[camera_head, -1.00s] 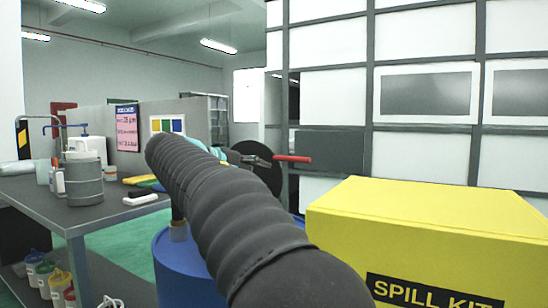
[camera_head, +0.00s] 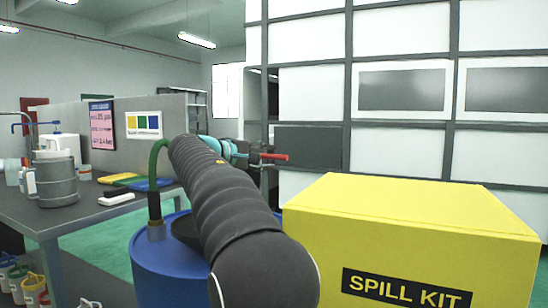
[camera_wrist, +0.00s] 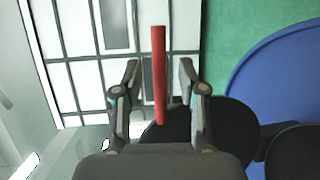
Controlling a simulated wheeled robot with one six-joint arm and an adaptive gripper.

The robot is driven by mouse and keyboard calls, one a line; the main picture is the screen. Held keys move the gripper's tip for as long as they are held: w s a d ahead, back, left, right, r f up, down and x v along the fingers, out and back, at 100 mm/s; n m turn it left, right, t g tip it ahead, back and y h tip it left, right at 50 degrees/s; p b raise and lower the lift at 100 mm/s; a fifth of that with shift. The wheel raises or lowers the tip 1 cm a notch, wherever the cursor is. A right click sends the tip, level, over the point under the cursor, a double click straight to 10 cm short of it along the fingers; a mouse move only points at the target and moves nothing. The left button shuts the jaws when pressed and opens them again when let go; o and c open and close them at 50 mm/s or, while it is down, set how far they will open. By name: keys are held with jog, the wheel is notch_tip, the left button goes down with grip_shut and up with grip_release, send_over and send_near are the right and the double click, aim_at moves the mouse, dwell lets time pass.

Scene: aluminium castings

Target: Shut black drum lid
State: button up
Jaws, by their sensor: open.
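The blue drum (camera_head: 165,265) stands below my arm, with a black funnel-like part (camera_head: 186,230) on its top, partly hidden by the arm. In the wrist view the drum's blue top (camera_wrist: 285,75) is at the right. A black rounded piece (camera_wrist: 235,128), seemingly the lid, lies beyond my gripper, with another black round part (camera_wrist: 297,152) next to it. A red bar (camera_wrist: 160,70) sits between the open fingers of my gripper (camera_wrist: 154,85), with a gap on each side. In the head view the red bar (camera_head: 274,156) points right. The lid is not clearly visible there.
The yellow spill kit box (camera_head: 410,225) stands close on the right of my arm. A grey workbench (camera_head: 75,215) with cans and bottles is at the left. A green hose (camera_head: 154,175) rises from the drum. White panelled racking (camera_head: 400,150) stands behind.

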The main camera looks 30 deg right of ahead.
jog(key=shift+w+d+f, duration=0.15)
jog(key=shift+d, duration=1.25)
grip_shut()
